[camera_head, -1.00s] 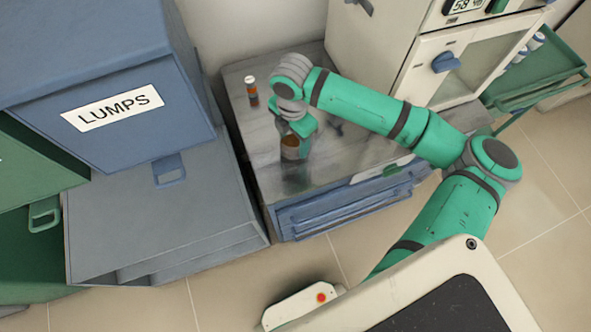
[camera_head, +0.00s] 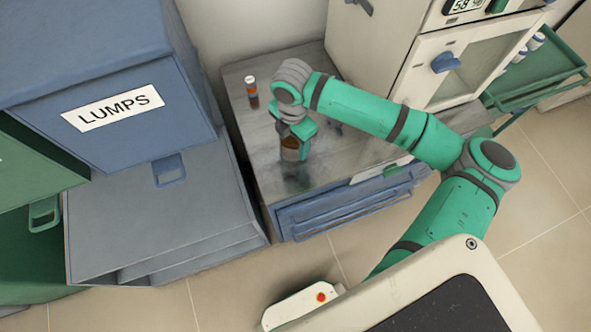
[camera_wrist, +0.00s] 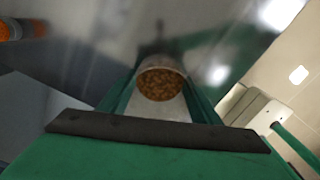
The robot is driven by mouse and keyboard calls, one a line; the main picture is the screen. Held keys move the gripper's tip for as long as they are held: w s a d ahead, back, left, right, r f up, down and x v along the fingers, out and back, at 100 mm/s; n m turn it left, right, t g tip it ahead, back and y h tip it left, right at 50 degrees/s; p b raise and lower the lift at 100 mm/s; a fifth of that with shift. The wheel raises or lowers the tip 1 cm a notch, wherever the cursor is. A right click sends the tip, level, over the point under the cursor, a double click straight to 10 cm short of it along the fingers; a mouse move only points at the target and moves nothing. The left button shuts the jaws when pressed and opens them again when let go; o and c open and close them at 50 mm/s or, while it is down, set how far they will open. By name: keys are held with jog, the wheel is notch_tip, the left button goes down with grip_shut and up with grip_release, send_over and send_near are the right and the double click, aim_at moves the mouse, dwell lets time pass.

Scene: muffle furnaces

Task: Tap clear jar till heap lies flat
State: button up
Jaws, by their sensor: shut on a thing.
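The clear jar (camera_head: 291,151) is upright at the metal bench top, with brown-orange grains inside. It also shows in the wrist view (camera_wrist: 160,82), where I look down into its round mouth onto the heap of grains. My gripper (camera_head: 299,137) is shut on the jar, with a finger at each side of it. In the wrist view my gripper (camera_wrist: 160,95) has its green fingers along the jar's sides. Whether the grains lie fully flat is too small to tell. Whether the jar's base touches the bench top is hard to tell.
A small orange bottle with a white cap (camera_head: 251,90) stands at the bench's back left. A furnace with a blue handle (camera_head: 446,62) stands at the right. A blue cabinet marked LUMPS (camera_head: 110,110) is at the left. The bench top (camera_head: 325,170) in front is clear.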

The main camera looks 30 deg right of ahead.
jog(key=shift+r, duration=0.1)
jog(key=shift+r, duration=1.9)
notch_tip(320, 180, down, 4)
jog(key=shift+r, duration=0.1)
jog(key=shift+c, duration=0.5)
jog(key=o, duration=1.3)
notch_tip(320, 180, up, 10)
jog(key=shift+r, duration=0.25)
